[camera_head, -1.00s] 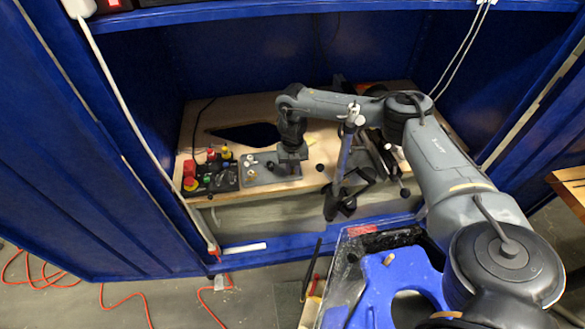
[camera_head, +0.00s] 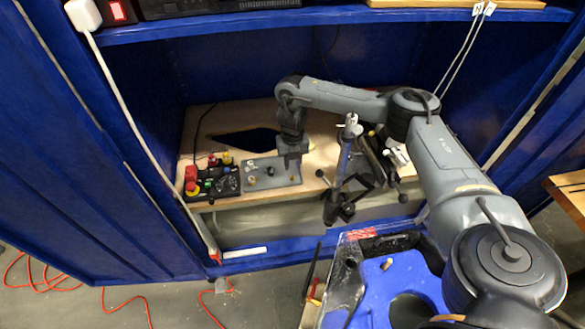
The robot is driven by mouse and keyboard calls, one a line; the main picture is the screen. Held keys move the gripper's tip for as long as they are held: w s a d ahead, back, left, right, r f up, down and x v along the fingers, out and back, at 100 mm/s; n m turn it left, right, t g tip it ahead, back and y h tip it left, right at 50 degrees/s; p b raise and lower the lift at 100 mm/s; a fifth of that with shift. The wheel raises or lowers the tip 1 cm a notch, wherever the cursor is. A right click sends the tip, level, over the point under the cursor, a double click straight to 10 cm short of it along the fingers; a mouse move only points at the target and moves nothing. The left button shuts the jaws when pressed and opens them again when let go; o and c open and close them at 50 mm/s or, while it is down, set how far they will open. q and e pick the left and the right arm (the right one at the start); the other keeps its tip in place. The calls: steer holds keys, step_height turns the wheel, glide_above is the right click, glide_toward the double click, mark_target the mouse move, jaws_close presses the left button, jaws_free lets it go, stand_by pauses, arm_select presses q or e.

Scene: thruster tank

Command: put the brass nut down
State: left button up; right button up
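A grey plate (camera_head: 284,180) lies on the wooden bench, with several small fittings on it. A small brass-coloured piece (camera_head: 251,181) shows at the plate's front left; it is too small to tell whether it is the brass nut. My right gripper (camera_head: 292,164) points down over the right part of the plate, close to its surface. Its fingers are too small and dark to show whether they are open or hold anything. My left gripper is not in view.
A black control box (camera_head: 222,184) with red, yellow and green buttons stands left of the plate. A blue tray insert (camera_head: 392,281) lies nearer me. The wooden bench (camera_head: 203,116) has a dark opening behind the plate.

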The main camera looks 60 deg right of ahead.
step_height(320, 180, up, 6)
steer(key=p, duration=0.4)
stand_by(0.3)
